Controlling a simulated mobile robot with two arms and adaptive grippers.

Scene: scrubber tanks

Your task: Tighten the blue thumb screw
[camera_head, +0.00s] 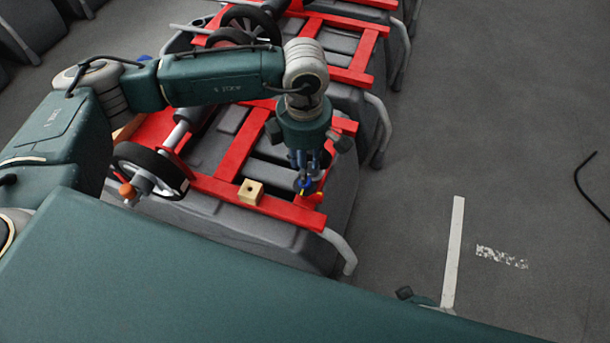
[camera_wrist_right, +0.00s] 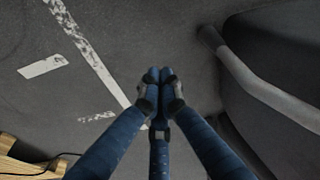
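The blue thumb screw (camera_head: 304,184) shows as a small blue piece with a yellow bit, low on the red frame (camera_head: 284,208) of the nearest tank. My left gripper (camera_head: 304,174) points down right over it, with its fingertips at or very near the screw. The fingers partly hide it, and I cannot tell whether they grip it. My right gripper shows in the right wrist view (camera_wrist_right: 160,76), its fingertips together with nothing between them, over the floor.
A wooden block (camera_head: 251,191) with a hole sits on the red frame left of the screw. A black wheel (camera_head: 150,171) is farther left. A grey pipe (camera_head: 341,251) sticks out at the tank's right. More tanks stand behind; the floor to the right is largely clear.

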